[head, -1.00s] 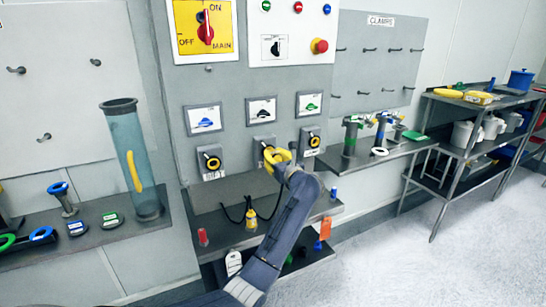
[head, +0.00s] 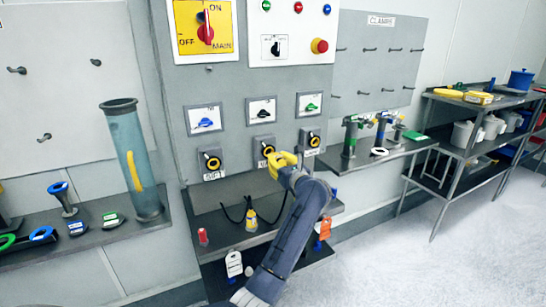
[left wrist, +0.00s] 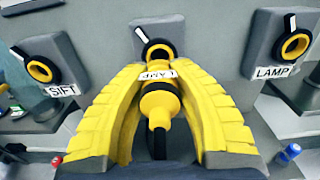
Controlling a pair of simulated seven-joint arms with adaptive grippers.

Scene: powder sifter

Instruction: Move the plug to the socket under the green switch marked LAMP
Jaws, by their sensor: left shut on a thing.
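My left gripper (head: 287,160), with yellow fingers, is shut on the yellow plug (left wrist: 158,102), whose black cord end shows between the fingers in the left wrist view. The plug is in front of the middle socket (head: 264,146) and appears out of it. The fingers hide the plug in the head view. The green switch (head: 310,106) is on the panel, with the yellow-ringed LAMP socket (head: 310,138) below it. In the left wrist view the LAMP socket (left wrist: 294,46) is at the upper right, empty. My right gripper is not in view.
The SIFT socket (head: 211,160) is under the blue switch (head: 205,122), left of the middle socket. A shelf (head: 218,232) below bears a yellow fitting (head: 251,221) beside a black cord, and a red item (head: 203,237). A clamp shelf (head: 380,150) stands at right.

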